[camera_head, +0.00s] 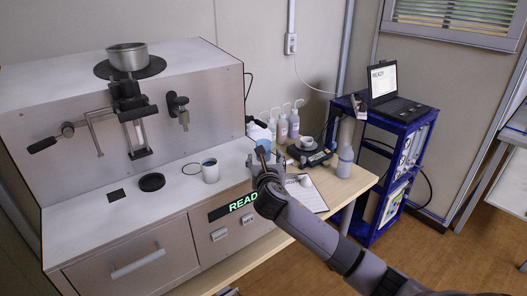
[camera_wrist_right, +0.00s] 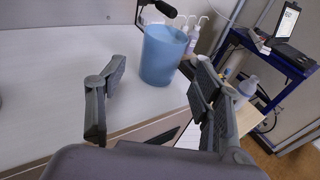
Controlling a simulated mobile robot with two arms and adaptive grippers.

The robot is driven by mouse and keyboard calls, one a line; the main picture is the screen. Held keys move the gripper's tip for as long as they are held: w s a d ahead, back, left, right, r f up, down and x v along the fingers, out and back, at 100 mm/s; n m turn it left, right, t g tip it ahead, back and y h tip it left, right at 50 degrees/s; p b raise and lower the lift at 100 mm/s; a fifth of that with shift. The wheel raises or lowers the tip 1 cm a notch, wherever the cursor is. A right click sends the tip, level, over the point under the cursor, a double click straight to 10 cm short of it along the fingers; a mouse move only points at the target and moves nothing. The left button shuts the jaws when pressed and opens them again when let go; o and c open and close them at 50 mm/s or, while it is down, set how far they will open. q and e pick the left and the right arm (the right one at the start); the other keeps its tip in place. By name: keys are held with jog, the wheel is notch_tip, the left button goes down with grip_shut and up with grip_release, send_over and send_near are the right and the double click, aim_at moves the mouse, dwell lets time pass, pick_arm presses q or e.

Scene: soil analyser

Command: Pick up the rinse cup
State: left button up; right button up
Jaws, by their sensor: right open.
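A light blue cup (camera_wrist_right: 162,55), which looks like the rinse cup, stands upright on the pale counter in the right wrist view. In the head view the blue cup (camera_head: 263,143) is partly hidden behind my right gripper (camera_head: 268,158). In the wrist view my right gripper (camera_wrist_right: 158,82) is open and empty. Its two fingers are spread on either side of the cup's line, and the cup is ahead of them, with the right finger close to its right side. I cannot tell whether they touch. My left gripper is not in view.
Several bottles (camera_head: 282,127) and a black scale (camera_head: 309,153) are beyond the gripper. A blue cart (camera_head: 379,125) holds a laptop (camera_head: 392,88).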

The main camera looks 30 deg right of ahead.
aim_at(266, 143)
jog(key=x, duration=0.3)
jog(key=shift+w+f, duration=0.1)
jog(key=shift+w, duration=0.05)
jog(key=shift+c, duration=0.6)
jog(key=c, duration=1.2)
